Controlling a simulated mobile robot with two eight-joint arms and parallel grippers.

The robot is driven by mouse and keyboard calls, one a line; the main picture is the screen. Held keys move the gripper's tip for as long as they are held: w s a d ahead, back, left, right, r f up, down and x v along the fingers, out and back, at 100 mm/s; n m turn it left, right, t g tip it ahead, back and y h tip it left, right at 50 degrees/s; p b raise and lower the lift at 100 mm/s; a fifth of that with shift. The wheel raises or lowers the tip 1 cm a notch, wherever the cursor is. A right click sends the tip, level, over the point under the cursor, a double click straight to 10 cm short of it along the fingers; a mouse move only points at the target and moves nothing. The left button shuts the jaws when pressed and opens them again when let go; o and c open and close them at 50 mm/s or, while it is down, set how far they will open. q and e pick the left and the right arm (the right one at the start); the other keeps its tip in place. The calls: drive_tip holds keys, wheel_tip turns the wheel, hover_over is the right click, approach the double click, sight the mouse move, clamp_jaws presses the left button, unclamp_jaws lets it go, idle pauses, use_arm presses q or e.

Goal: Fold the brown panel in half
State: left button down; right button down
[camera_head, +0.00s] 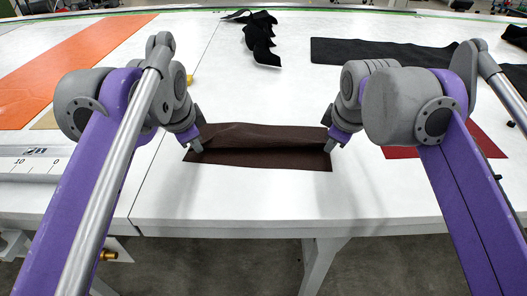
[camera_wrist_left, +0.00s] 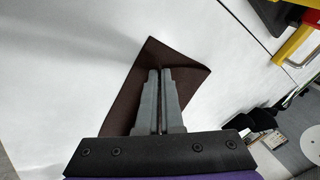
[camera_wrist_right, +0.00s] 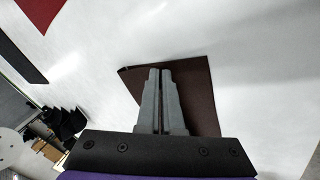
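The brown panel (camera_head: 265,158) lies on the white table near its front edge. Its back part is lifted into a raised flap that leans over the flat front part, with a dark shadow line between them. My left gripper (camera_head: 197,147) is at the panel's left end and my right gripper (camera_head: 330,147) at its right end. In the left wrist view the fingers (camera_wrist_left: 160,72) are almost together on the brown panel (camera_wrist_left: 190,85). In the right wrist view the fingers (camera_wrist_right: 160,71) are likewise almost together on the panel (camera_wrist_right: 196,90). The pinched cloth itself is mostly hidden.
An orange strip (camera_head: 70,58) lies at left, above a white ruler (camera_head: 30,165). Black fabric pieces lie at the back, one crumpled (camera_head: 261,40) and one flat (camera_head: 385,52). A red piece (camera_head: 486,142) lies at right. The table around the panel is clear.

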use_arm(q)
drive_tip(key=shift+f, duration=0.3)
use_arm(e)
drive_tip(key=shift+f, duration=0.3)
use_arm(q)
drive_tip(key=c, duration=0.7)
unclamp_jaws()
drive_tip(key=shift+s, duration=0.1)
use_arm(e)
drive_tip(key=c, duration=0.7)
unclamp_jaws()
drive_tip(key=shift+s, duration=0.1)
use_arm(q)
drive_tip(key=shift+r, duration=0.1)
use_arm(e)
drive_tip(key=shift+r, duration=0.1)
